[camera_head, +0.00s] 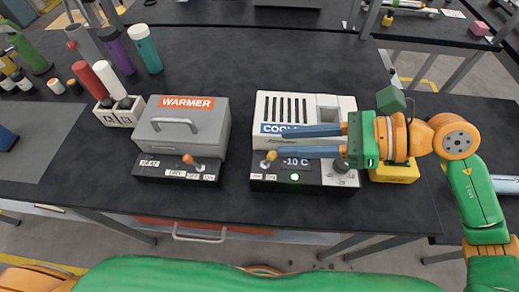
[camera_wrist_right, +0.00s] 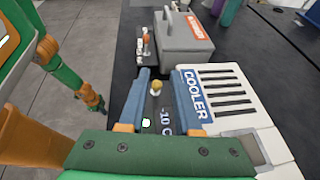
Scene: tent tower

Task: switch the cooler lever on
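The cooler (camera_head: 340,106) is a white box with dark vent slots and a blue COOLER label, on the table right of centre. Its black front panel (camera_head: 262,184) shows "-10 C" and a lit green-white light. The cooler lever has a yellow knob (camera_head: 271,155) at the left of this panel; small labels below are hard to read. My right gripper (camera_head: 270,143) reaches in from the right with its blue fingers apart. In the right wrist view the knob (camera_wrist_right: 156,87) shows between the open fingers (camera_wrist_right: 160,77); contact cannot be told.
A grey warmer (camera_head: 185,125) with an orange-knobbed lever (camera_head: 187,159) stands left of the cooler. A white block (camera_head: 118,114) with bottles is further left. A yellow block (camera_head: 396,170) lies under my right wrist. The table strip between the warmer and cooler is clear.

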